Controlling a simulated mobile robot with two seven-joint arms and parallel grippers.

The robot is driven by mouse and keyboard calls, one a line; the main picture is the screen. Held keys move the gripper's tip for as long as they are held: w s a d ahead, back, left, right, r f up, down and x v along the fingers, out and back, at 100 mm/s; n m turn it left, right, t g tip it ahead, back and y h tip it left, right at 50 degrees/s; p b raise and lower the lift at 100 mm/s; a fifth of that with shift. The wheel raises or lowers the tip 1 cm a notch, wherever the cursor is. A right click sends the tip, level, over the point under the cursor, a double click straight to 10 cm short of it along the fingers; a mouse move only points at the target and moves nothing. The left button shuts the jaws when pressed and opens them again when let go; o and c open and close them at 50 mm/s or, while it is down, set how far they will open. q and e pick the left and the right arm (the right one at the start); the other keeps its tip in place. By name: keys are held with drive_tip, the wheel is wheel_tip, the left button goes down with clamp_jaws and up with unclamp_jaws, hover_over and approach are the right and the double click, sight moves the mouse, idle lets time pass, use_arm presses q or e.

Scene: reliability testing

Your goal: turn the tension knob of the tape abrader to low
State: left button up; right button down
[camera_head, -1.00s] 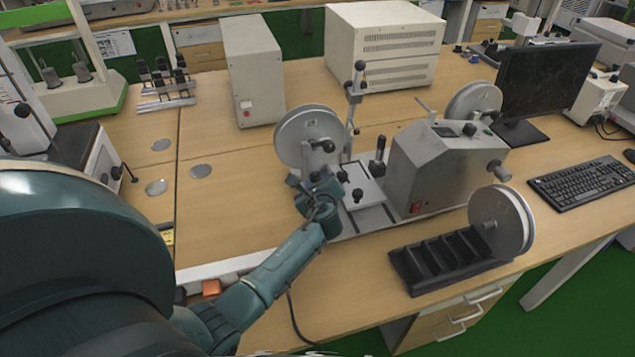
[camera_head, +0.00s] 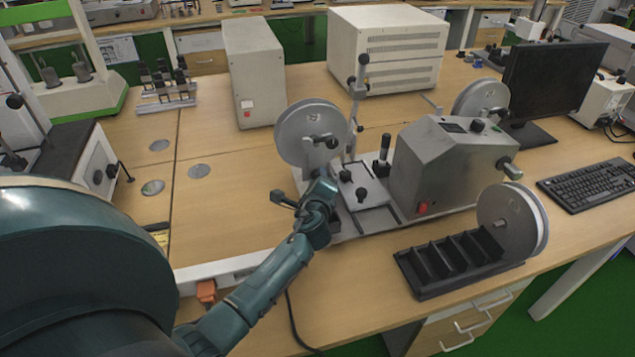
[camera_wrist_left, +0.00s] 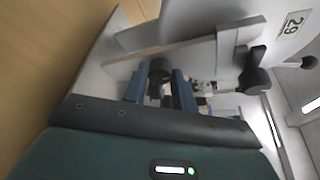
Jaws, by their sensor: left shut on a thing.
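The tape abrader (camera_head: 440,160) is a grey machine with a sloped housing, a left reel (camera_head: 308,130) and a base plate. My left gripper (camera_head: 328,186) is at its left end, just below the left reel. In the left wrist view, the blue fingers of this gripper (camera_wrist_left: 160,88) are on both sides of a black knob (camera_wrist_left: 158,68) and shut on it. In the head view the gripper and wrist hide this knob. Which setting it points to cannot be read. My right gripper is not in view.
Another black knob (camera_wrist_left: 254,80) with a lever is close to the fingers, below a plate marked 29. A black slotted rack (camera_head: 450,262) and a loose reel (camera_head: 510,222) stand in front of the machine. The table left of the machine (camera_head: 225,225) is clear.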

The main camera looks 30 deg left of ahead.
use_arm(q)
drive_tip(key=o, duration=1)
drive_tip(key=v, duration=1.3)
drive_tip(key=shift+s+d, duration=0.1)
